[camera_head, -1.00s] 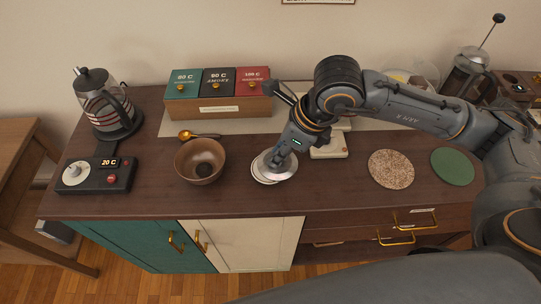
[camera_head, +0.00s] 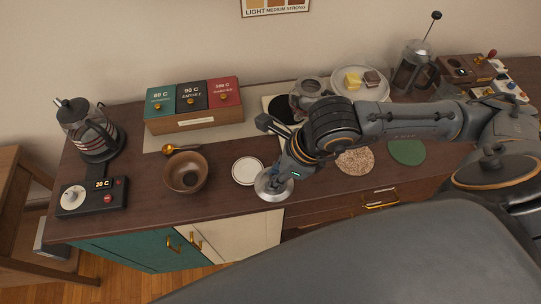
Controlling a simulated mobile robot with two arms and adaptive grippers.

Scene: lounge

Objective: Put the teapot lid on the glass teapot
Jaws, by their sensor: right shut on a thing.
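My right gripper (camera_head: 275,180) is shut on the teapot lid (camera_head: 265,190), a round silvery disc. It holds the lid over the front edge of the counter, just right of a round white coaster (camera_head: 248,171). The glass teapot (camera_head: 309,86) appears to be the clear rounded vessel at the back, by a black mat; my right arm hides part of it. My left gripper is not in view.
A wooden bowl (camera_head: 186,174) and golden spoon (camera_head: 181,148) lie left of the coaster. Tea boxes (camera_head: 192,98), a kettle (camera_head: 90,133) and its control base (camera_head: 93,197) stand further left. A plate (camera_head: 345,87) and French press (camera_head: 412,70) are at the back right.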

